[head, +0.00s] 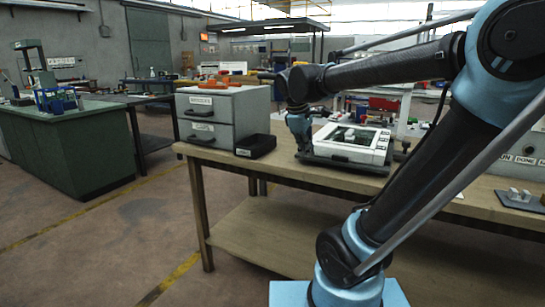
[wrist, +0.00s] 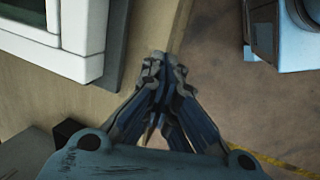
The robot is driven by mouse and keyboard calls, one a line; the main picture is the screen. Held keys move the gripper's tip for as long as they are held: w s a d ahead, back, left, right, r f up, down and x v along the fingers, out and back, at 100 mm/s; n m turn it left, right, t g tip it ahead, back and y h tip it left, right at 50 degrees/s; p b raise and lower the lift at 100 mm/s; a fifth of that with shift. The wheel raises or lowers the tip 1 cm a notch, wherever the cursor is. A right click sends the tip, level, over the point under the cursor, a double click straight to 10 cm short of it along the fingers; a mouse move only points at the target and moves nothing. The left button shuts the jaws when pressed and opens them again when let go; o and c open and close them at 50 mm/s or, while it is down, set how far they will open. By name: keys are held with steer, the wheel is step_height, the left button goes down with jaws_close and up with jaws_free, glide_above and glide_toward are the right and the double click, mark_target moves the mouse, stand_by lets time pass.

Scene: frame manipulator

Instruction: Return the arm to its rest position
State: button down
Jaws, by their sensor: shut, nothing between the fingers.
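My arm reaches from the right across the head view, its upper links raised over the workbench (head: 230,165). My gripper (head: 303,143) hangs down at the bench by the left side of a white frame (head: 368,145). In the wrist view my gripper (wrist: 158,62) has its fingers together with nothing between them, over the bench's front edge. The white frame (wrist: 85,55) shows at the upper left there, apart from the fingers. Small objects sit inside the frame in the head view, too small to name.
A grey drawer cabinet (head: 207,135) with an orange tool on top and a black tray (head: 255,146) stand left of my gripper. A small plate with grey parts (head: 520,200) lies at the bench's right. A green workstation (head: 75,140) stands far left. The floor in front is clear.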

steer(key=s+d+f+m+y, duration=0.1)
steer(key=s+d+f+m, duration=0.2)
steer(key=s+f+m, duration=0.3)
steer(key=s+d+f+m+y, duration=0.1)
steer(key=s+d+f+m, duration=0.3)
steer(key=s+f, duration=0.6)
step_height(320, 180, down, 2)
steer(key=shift+s+d+f+m+g+y, duration=0.2)
steer(key=shift+s+d+m+g+y, duration=0.15)
steer(key=shift+m, duration=0.75)
